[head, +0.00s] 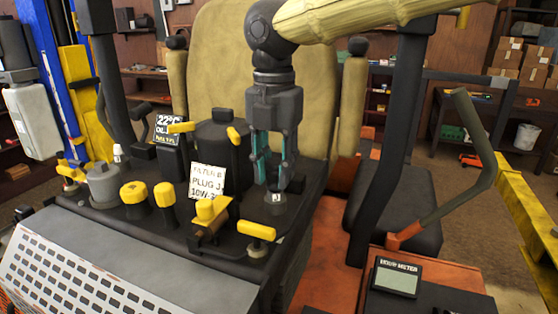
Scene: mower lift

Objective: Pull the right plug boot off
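My gripper (273,180) points straight down at the right end of the dark engine deck (158,228). Its two fingers with teal pads are apart, with a dark gap between them and no object clearly held. Just below the fingertips stands a short dark round socket (275,207) with a small pale metallic piece in it. The fingers partly cover it, and I cannot tell whether they touch it. I cannot make out a separate right plug boot there. On the deck's left end a yellow-topped fitting (70,170) sits on a similar dark base.
A yellow T-handle (255,231) stands close in front of the gripper. A white label card (204,182), a black canister (222,150) and several yellow caps crowd the deck. The tan seat (230,55) is behind, and a dark post (398,120) rises to the right.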

